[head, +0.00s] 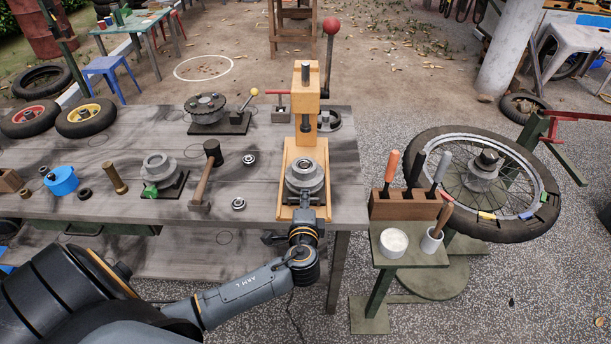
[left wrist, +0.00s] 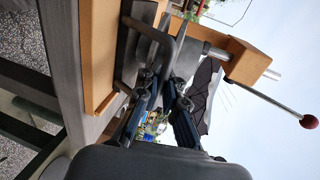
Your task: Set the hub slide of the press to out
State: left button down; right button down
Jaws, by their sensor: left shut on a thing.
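The press (head: 305,95) is an orange-yellow frame at the right end of the workbench, with a lever ending in a red knob (head: 331,26). Its hub slide (head: 283,205) is the flat orange plate at its foot, and a grey hub (head: 305,177) sits on it under the ram. My left gripper (head: 304,217) is at the slide's front edge. In the left wrist view the gripper (left wrist: 158,82) is shut on the slide's grey bar handle (left wrist: 172,55). The orange plate (left wrist: 92,55) shows beside it. The fingertips are partly hidden in the head view.
A hammer (head: 206,175), a second grey hub (head: 160,168) and small bearings lie left of the press. A tool stand (head: 405,205) and a spoked wheel (head: 535,180) stand to the right. The bench's front edge (head: 225,221) is close to my arm.

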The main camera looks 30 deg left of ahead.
pick_arm(q)
jog(key=shift+s+d+f, duration=0.1)
jog(key=shift+s+d, duration=0.25)
jog(key=shift+s, duration=0.15)
jog(key=shift+s+d, duration=0.1)
jog(key=shift+s, duration=0.1)
jog(key=shift+f, duration=0.1)
jog(key=shift+d, duration=0.1)
jog(key=c, duration=1.6)
grip_release()
jog(key=shift+s, duration=0.15)
jog(key=shift+o, duration=0.6)
jog(key=shift+s+r, duration=0.1)
jog(key=shift+r, duration=0.1)
jog(key=v, duration=1.2)
pick_arm(e)
jog(key=shift+w+a+r, duration=0.2)
jog(key=shift+w+a, duration=0.2)
jog(key=shift+w, duration=0.25)
